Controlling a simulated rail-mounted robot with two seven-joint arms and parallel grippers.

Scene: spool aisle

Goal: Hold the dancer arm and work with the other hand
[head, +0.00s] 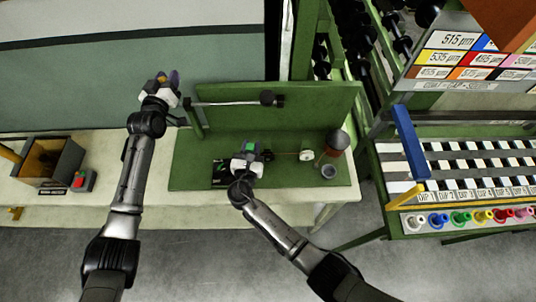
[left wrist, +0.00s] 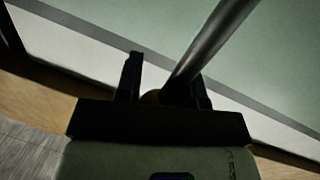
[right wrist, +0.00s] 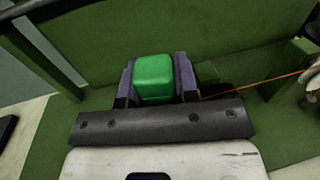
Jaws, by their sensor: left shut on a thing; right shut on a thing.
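The dancer arm (head: 225,103) is a thin metal rod running roughly level in front of the green back panel, with a dark hub at its right end. My left gripper (head: 168,79) is at its left end, shut on it; the rod also shows in the left wrist view (left wrist: 212,42), rising from between the fingers (left wrist: 165,85). The gripped end is mostly hidden. My right gripper (head: 249,149) is low over the green bench board, shut on a green block (right wrist: 154,78) between its purple fingers. What lies under the block is hidden. A thin orange line (right wrist: 265,86) runs right from beside the block.
On the green board (head: 200,150) stand a small white disc (head: 306,155), a grey cup (head: 328,172) and a dark red-topped post (head: 335,141). A bin (head: 65,177) and red button box (head: 83,181) are at left. A rack with colored spools (head: 460,218) is at right.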

